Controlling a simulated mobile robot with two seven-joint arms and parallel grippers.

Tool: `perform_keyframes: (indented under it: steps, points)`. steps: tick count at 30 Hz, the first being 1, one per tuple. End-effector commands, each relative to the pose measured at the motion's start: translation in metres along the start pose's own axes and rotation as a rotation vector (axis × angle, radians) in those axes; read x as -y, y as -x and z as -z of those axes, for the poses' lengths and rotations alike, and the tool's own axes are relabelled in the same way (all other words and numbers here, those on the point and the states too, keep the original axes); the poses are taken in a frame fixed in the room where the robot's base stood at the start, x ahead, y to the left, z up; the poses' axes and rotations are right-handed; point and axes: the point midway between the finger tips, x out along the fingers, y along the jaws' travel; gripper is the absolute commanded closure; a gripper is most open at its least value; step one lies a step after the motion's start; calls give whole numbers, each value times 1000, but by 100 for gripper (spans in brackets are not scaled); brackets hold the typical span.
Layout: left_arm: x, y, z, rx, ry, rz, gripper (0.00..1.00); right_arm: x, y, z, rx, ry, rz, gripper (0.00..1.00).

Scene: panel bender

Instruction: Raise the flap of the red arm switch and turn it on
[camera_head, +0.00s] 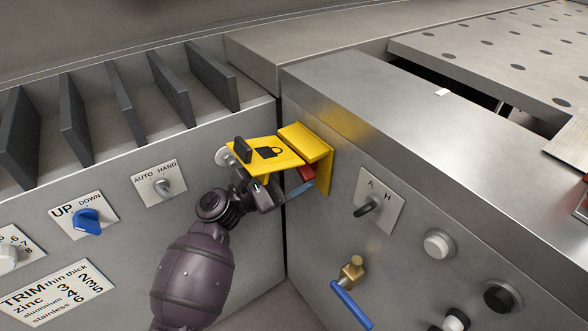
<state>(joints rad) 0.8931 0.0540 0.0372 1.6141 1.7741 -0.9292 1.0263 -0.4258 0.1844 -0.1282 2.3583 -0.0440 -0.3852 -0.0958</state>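The yellow flap (270,154) with a black padlock mark stands out from its yellow mount (313,150) on the right panel, raised to about level. A dark block (242,150) is at its outer end. Part of the red switch (306,173) shows under the mount, partly hidden; I cannot tell its setting. My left gripper (272,191) is just below the flap. A grey-blue finger-like part points right, close under the red switch. I cannot make out contact or the gap between the fingers. My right gripper is not clearly in view.
Left panel: blue UP/DOWN knob (87,221), AUTO/HAND knob (163,187), and a pale round part (224,157) behind the flap. Right panel: A/H knob (368,206), white button (438,244), brass valve with blue lever (350,303). The panels meet in a corner beside my gripper.

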Motion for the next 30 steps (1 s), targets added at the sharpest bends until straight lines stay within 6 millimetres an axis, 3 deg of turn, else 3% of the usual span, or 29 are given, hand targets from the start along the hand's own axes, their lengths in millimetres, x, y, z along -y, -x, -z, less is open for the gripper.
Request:
perform_keyframes:
  steps: [15, 16, 21, 30]
  points:
    - [0, 1, 1, -2, -24, 11, 53, 1, 0, 0, 0, -5, -4, 100]
    - [0, 1, 1, -2, -24, 11, 28, 1, 0, 0, 0, -6, -5, 100]
    - [0, 1, 1, -2, -24, 10, 4, 1, 0, 0, -1, -9, -6, 100]
    - [0, 2, 0, -1, -24, 10, 4, 1, 0, 0, -1, -7, -5, 100]
